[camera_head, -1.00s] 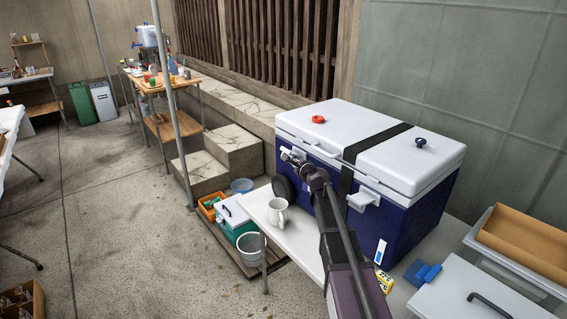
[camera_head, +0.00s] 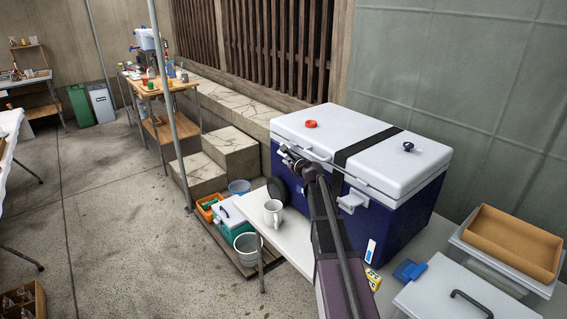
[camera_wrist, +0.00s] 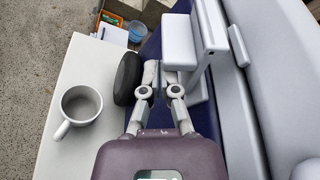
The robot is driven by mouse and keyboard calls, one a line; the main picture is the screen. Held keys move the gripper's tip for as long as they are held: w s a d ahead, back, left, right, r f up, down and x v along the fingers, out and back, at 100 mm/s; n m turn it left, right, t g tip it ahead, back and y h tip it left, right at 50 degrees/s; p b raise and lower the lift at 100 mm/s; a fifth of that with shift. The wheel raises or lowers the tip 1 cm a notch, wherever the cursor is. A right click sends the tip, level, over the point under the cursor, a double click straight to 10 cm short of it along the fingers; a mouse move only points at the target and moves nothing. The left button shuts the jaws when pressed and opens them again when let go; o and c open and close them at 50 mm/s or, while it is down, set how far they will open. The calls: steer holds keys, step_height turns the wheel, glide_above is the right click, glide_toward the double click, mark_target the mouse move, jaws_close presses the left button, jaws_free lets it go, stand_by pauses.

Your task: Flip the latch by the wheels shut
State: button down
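The blue cooler (camera_head: 400,215) with a white lid (camera_head: 350,135) stands on the white table. Its left latch, the one by the black wheel (camera_head: 278,190), is mostly hidden behind my gripper in the head view. In the wrist view this pale latch (camera_wrist: 180,42) stands out from the cooler's front, right of the wheel (camera_wrist: 127,78). My gripper (camera_wrist: 159,70) is beside the latch, just below it in the wrist picture; its fingers lean together with nothing seen between them. I cannot tell whether they touch the latch. A second latch (camera_head: 353,201) is further right.
A grey mug (camera_head: 273,213) stands on the table (camera_head: 292,240) left of my arm. A bucket (camera_head: 248,248) and a teal box (camera_head: 232,222) are below the table. A blue object (camera_head: 410,270), a yellow item (camera_head: 373,281) and a lidded bin (camera_head: 455,295) are at right.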

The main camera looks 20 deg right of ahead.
steer(key=shift+d+r, duration=0.25)
steer(key=shift+r, duration=0.05)
stand_by(0.5)
steer(key=shift+s, duration=0.1)
